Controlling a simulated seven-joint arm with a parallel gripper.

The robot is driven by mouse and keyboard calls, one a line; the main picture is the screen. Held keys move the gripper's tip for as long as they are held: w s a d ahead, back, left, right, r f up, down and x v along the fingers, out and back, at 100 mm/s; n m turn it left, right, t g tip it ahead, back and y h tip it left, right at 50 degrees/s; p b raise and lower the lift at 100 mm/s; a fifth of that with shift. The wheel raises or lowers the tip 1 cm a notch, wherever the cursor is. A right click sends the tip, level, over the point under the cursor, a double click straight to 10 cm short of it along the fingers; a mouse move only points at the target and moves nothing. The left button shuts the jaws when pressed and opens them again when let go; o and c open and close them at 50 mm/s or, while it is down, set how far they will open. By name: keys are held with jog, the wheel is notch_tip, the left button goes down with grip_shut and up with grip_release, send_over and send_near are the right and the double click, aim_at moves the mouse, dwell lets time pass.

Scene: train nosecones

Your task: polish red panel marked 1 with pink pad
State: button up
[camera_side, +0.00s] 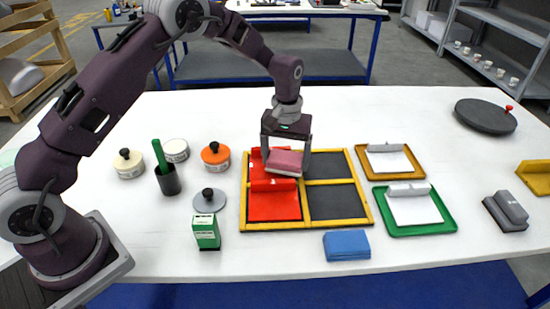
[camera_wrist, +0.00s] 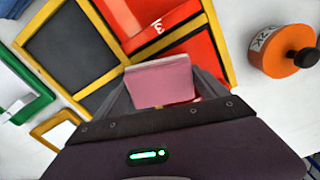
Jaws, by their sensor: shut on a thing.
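My gripper (camera_side: 287,143) is shut on a pink pad (camera_side: 285,162), which also shows between the fingers in the wrist view (camera_wrist: 160,80). The pad is over the right part of the far red panel (camera_side: 254,168), by the frame's middle bar. I cannot tell whether it touches the panel. The pad and gripper hide much of that panel, and no number on it is readable. The near red panel (camera_side: 274,207) lies flat, with a raised red strip at its far edge. In the wrist view, a white mark, hard to read, shows on this near panel's strip (camera_wrist: 172,18).
A yellow frame (camera_side: 309,227) holds the red panels at left and dark panels (camera_side: 337,201) at right. An orange tin (camera_side: 215,155), a dark cup (camera_side: 168,180) and a green box (camera_side: 206,232) stand left. Blue cloths (camera_side: 346,245) lie in front; a green tray (camera_side: 415,230) lies right.

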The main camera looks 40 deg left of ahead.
jog(key=shift+w+d, duration=0.6)
jog(key=shift+s+a, duration=3.65)
jog(key=shift+s+a+r, duration=0.1)
jog(key=shift+r, duration=0.1)
jog(key=shift+f, duration=0.1)
notch_tip(320, 180, up, 6)
